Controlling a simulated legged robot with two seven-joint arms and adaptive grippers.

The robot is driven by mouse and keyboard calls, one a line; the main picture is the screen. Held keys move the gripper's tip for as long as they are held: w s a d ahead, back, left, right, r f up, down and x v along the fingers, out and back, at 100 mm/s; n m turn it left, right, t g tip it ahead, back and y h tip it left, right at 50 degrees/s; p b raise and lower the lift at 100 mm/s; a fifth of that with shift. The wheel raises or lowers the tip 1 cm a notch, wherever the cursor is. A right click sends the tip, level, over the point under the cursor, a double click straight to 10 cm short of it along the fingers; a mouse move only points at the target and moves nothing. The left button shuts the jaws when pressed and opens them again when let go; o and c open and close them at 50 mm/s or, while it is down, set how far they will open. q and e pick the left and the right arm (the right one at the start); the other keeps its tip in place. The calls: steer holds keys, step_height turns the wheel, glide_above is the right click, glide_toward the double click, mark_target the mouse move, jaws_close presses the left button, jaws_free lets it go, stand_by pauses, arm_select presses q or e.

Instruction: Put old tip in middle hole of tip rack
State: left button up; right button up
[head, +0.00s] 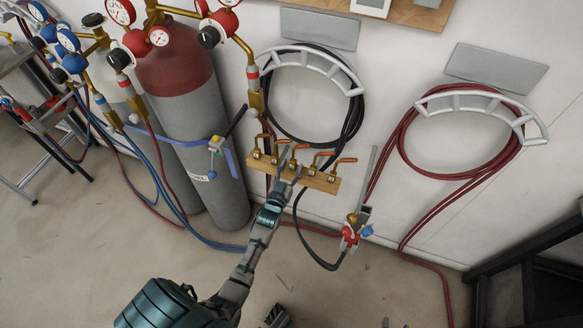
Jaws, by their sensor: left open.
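The tip rack (322,185) is a narrow wooden shelf on the white wall in the middle of the head view. Several brass tips with bent copper tubes stand along it. My left gripper (288,158) is open at the rack, in front of its middle part. Its fingers overlap the tips there, and I cannot tell whether they touch one. The middle hole is hidden behind the gripper. I cannot tell which tip is the old one. A dark grey part (278,317) at the bottom edge may belong to my right gripper; its state does not show.
A torch (350,233) with red and blue knobs hangs right of the rack. Black (357,125) and red (400,135) hoses coil on wall hangers. Gas cylinders (205,130) stand at left. A dark frame (520,260) is at lower right. Floor in front is mostly clear.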

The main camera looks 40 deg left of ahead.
arm_select(q)
steer(key=v, duration=1.1)
steer(key=shift+s, duration=0.4)
steer(key=shift+d, duration=0.15)
